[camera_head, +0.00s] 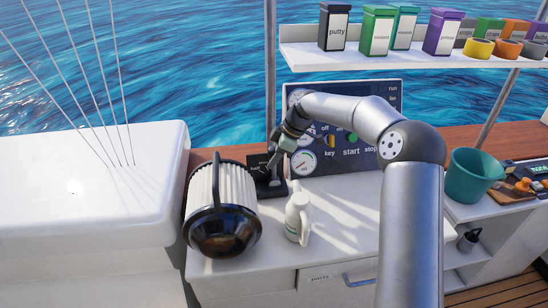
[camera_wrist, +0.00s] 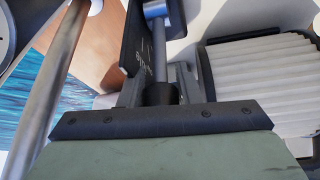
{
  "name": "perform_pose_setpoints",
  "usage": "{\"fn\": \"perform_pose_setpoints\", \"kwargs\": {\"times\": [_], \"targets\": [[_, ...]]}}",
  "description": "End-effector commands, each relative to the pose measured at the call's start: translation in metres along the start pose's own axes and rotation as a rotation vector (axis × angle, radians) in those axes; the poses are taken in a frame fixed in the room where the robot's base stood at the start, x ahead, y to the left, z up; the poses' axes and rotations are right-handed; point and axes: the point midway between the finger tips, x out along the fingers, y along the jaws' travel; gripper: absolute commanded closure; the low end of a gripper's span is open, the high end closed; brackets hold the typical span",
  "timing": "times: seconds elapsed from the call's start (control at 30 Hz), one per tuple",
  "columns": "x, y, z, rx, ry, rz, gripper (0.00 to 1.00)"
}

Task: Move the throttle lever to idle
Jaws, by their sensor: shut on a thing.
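The throttle unit has a dark base plate (camera_head: 270,189) with pale lettering, standing on the white counter at the left of the engine panel. My gripper (camera_head: 273,164) is low over this plate. In the wrist view my gripper (camera_wrist: 160,92) is shut on the throttle lever (camera_wrist: 156,50), a grey metal rod with a dark round end between the fingers. Part of the plate's lettering shows beside the rod, but I cannot read the lever's set position. In the head view my wrist and fingers hide most of the lever.
A large white pleated filter (camera_head: 217,190) with a black cap lies close left of the throttle. A white bottle (camera_head: 298,215) stands just in front, to the right. The engine panel (camera_head: 345,165) with gauges and buttons is behind my arm. A teal bucket (camera_head: 472,176) is at the right.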

Motion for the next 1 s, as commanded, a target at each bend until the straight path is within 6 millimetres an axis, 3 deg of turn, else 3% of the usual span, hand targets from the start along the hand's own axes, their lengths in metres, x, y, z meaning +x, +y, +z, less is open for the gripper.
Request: {"fn": "perform_pose_setpoints", "kwargs": {"times": [0.17, 0.2, 0.23, 0.57, 0.67, 0.87, 1.0], "targets": [[-0.002, 0.002, 0.005, 0.004, -0.007, 0.006, 1.0], [-0.002, 0.002, 0.005, 0.004, -0.007, 0.006, 0.67], [-0.002, 0.002, 0.005, 0.004, -0.007, 0.006, 0.61], [-0.003, 0.001, 0.003, 0.002, -0.004, 0.004, 0.61], [-0.012, 0.002, 0.003, 0.003, -0.004, 0.005, 0.61], [-0.054, 0.002, 0.004, 0.005, -0.004, 0.011, 0.61], [-0.068, 0.0, 0.04, 0.01, -0.006, 0.008, 0.61]]}}
